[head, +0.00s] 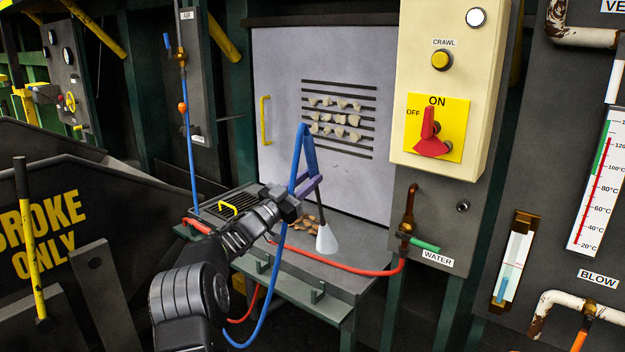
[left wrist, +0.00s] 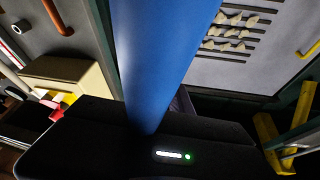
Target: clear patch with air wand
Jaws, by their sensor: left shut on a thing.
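My left gripper (head: 287,203) is shut on the blue air wand (head: 309,160), which stands over the shelf in the head view. A dark tube runs down from the wand to a pale cone (head: 327,240) just above or at the shelf. I cannot tell whether the cone is a nozzle or a jet of air. Several brown lumps (head: 306,223) lie beside it, partly hidden by the wand. Pale clumps (head: 340,119) sit on the dark slots of the grey panel. In the left wrist view the wand (left wrist: 155,60) fills the middle and the clumps (left wrist: 231,33) show behind it.
The shelf (head: 345,278) carries a red hose (head: 340,267) along its front and a grate with a yellow handle (head: 237,205) at its left. A blue hose (head: 262,310) hangs below the wand. A cream switch box (head: 445,85) juts out at the right, above a water tap (head: 407,225).

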